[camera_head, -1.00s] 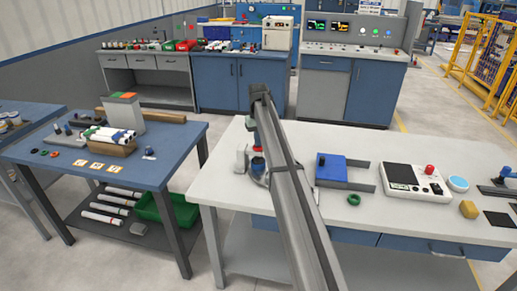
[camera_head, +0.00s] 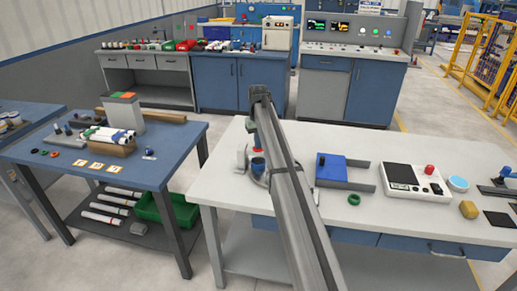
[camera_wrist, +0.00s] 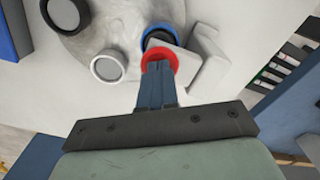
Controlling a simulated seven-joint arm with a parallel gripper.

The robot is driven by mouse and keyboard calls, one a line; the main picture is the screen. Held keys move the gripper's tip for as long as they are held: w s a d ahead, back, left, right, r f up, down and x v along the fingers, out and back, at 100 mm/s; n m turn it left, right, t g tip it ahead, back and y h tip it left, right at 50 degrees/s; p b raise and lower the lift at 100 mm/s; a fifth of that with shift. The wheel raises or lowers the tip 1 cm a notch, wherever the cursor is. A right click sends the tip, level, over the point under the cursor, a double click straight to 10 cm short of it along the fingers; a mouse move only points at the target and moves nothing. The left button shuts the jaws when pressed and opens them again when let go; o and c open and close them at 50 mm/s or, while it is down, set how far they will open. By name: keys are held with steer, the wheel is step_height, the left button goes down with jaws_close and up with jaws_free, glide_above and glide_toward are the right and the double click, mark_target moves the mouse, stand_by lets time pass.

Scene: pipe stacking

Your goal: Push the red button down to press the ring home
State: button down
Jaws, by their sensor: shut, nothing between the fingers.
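The red button (camera_wrist: 172,56) shows as a red round cap at the tips of my gripper (camera_wrist: 159,68) in the wrist view. The fingers are shut with nothing between them, and their tips overlap the cap. Whether they touch it is hard to tell. A blue ring (camera_wrist: 155,34) shows just beyond the cap, partly covered by a pale block. In the head view the red button (camera_head: 257,152) is a small red patch above a blue part (camera_head: 258,164) on the white table (camera_head: 225,195). My arm hides much of the press there.
A blue fixture (camera_head: 331,170), a green ring (camera_head: 354,199) and a control box (camera_head: 416,180) lie to the right on the table.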

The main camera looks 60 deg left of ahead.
steer(key=shift+r, duration=3.5)
